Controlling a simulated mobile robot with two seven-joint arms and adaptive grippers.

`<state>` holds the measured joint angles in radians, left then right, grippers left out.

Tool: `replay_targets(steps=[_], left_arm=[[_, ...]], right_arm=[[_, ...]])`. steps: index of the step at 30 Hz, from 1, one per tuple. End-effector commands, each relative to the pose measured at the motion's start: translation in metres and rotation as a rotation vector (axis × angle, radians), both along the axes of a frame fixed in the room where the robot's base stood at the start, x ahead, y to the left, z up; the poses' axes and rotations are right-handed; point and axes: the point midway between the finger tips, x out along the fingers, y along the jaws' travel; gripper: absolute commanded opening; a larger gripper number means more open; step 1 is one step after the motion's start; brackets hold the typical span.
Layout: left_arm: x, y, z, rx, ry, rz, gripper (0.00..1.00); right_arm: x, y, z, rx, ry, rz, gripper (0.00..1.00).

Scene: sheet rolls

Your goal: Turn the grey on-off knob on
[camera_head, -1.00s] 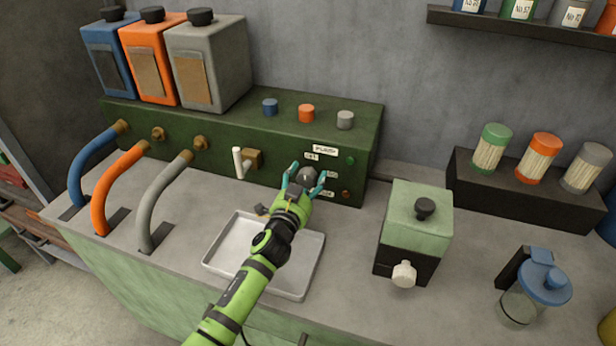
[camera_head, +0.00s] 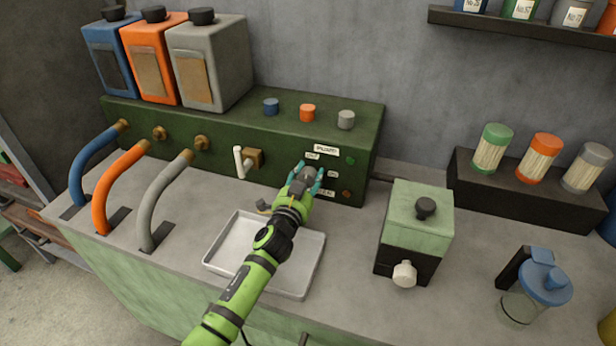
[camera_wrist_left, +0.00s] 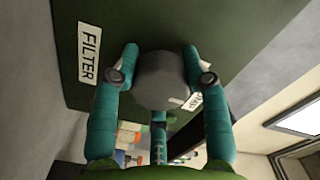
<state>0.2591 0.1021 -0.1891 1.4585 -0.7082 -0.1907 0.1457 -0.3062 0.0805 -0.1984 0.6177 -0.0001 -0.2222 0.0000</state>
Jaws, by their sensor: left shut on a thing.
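The grey on-off knob (camera_wrist_left: 160,82) is on the front of the dark green panel box (camera_head: 220,165). In the left wrist view it is a round grey knob with a pale mark toward its lower right edge. My left gripper (camera_head: 305,176) is shut on the knob, with one teal finger on each side; it also shows in the left wrist view (camera_wrist_left: 160,75). In the head view the gripper mostly hides the knob. Labels surround it, and one reading FILTER (camera_wrist_left: 89,53) shows in the wrist view. My right gripper is not in view.
A metal tray (camera_head: 215,255) lies under my left arm. A green and black device (camera_head: 420,210) with a white knob stands to the right. Blue, orange and grey canisters (camera_head: 210,60) stand on the box. A white-handled tap (camera_head: 240,162) is left of the gripper.

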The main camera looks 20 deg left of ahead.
Motion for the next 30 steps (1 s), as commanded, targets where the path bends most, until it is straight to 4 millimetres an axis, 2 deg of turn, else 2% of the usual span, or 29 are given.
replay_targets(steps=[8, 30], left_arm=[[0.0004, -0.0018, 0.0023, 0.181, -0.013, -0.005, 0.13], [0.0005, -0.0023, 0.0023, 0.882, -0.037, -0.004, 0.13]], right_arm=[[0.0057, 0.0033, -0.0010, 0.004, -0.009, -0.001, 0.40], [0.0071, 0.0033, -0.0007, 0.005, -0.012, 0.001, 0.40]])
